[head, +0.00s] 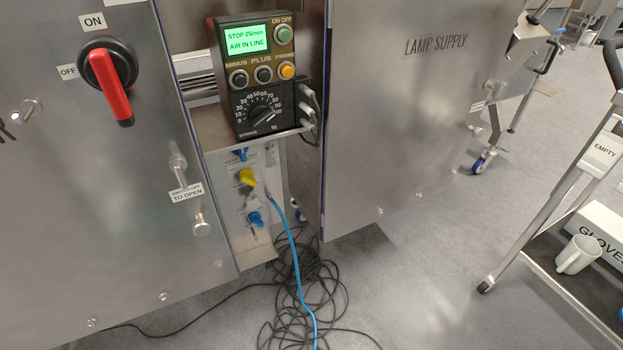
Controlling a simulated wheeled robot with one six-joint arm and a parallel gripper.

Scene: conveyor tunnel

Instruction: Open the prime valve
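A narrow light panel (230,196) sits low between two steel cabinets, under the dosing pump. It carries a yellow valve handle (246,177), a blue handle (255,218) below it and a blue part (240,154) near its top. The small labels beside them are too small to read, so I cannot tell which is the prime valve or whether it is open. The pump (262,76) above has a green screen reading "STOP 25/min" and "AIR IN LINE", and an orange PRIME button (287,71). My gripper is not in view.
The left cabinet (110,210) has a red ON/OFF handle (112,88) pointing down. A LAMP SUPPLY cabinet (410,120) stands right of the panel. A blue hose (290,250) and tangled black cables (310,300) lie below. A cart (545,240) stands right; floor between is clear.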

